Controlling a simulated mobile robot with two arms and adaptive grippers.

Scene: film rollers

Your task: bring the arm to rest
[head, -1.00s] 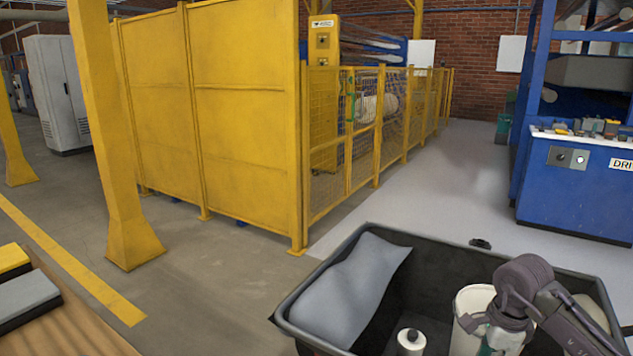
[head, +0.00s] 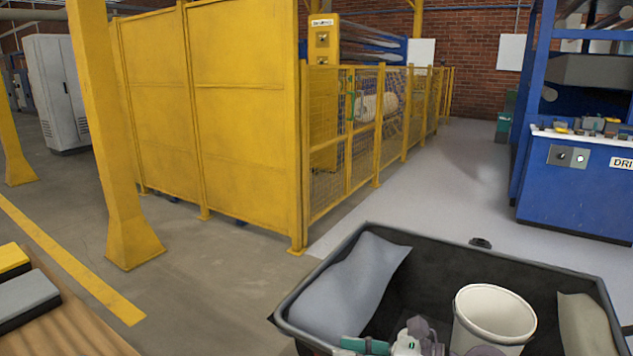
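Part of my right gripper (head: 422,329) shows at the bottom edge, low over the front of the black bin (head: 529,269). It is purple-grey and mostly cut off by the frame. A white bottle-like thing (head: 405,345) and a teal piece (head: 364,345) show close beside it. Whether the gripper touches them, or is open or shut, I cannot tell. My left gripper is not in view.
The bin holds a grey bag (head: 349,289), a white bucket (head: 492,315) and a beige item (head: 584,327). A wooden surface (head: 75,325) is at lower left. Yellow fencing (head: 245,120) and a blue machine (head: 580,185) stand beyond.

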